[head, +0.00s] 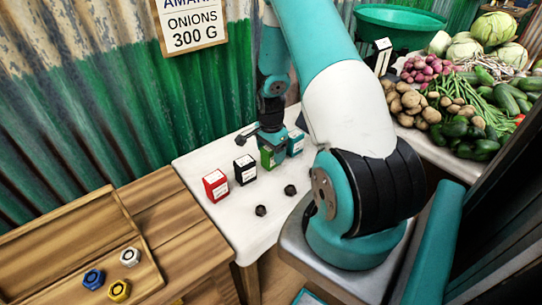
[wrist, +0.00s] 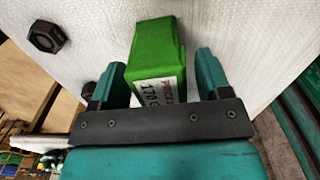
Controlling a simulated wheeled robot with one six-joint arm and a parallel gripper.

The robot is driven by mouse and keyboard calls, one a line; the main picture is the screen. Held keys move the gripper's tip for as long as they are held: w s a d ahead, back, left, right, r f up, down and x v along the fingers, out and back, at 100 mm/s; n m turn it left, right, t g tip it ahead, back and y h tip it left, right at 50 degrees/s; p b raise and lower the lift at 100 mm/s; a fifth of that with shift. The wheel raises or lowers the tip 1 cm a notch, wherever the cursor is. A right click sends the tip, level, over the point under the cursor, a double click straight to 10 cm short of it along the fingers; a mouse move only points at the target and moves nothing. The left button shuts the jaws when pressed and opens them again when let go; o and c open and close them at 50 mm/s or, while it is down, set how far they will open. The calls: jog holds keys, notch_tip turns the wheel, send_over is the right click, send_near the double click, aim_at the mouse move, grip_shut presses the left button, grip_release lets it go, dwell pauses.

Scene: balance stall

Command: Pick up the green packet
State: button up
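The green packet (head: 268,157) stands on the white table in the head view, in a row of packets. In the wrist view the green packet (wrist: 156,50) lies between the two fingers of my gripper (wrist: 156,78), with its label facing the gripper's body. A gap shows between the packet and each finger, wider on the right. My gripper (head: 270,137) is open and sits right at the packet in the head view, partly covering it.
A black packet (head: 245,169) and a red packet (head: 216,185) stand to the left. Two dark knobs (head: 290,190) lie in front. Vegetables (head: 455,100) and a green bowl (head: 396,22) are at the right.

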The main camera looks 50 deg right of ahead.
jog(key=c, duration=0.9)
jog(key=shift+o, duration=0.2)
jog(key=shift+r, duration=0.1)
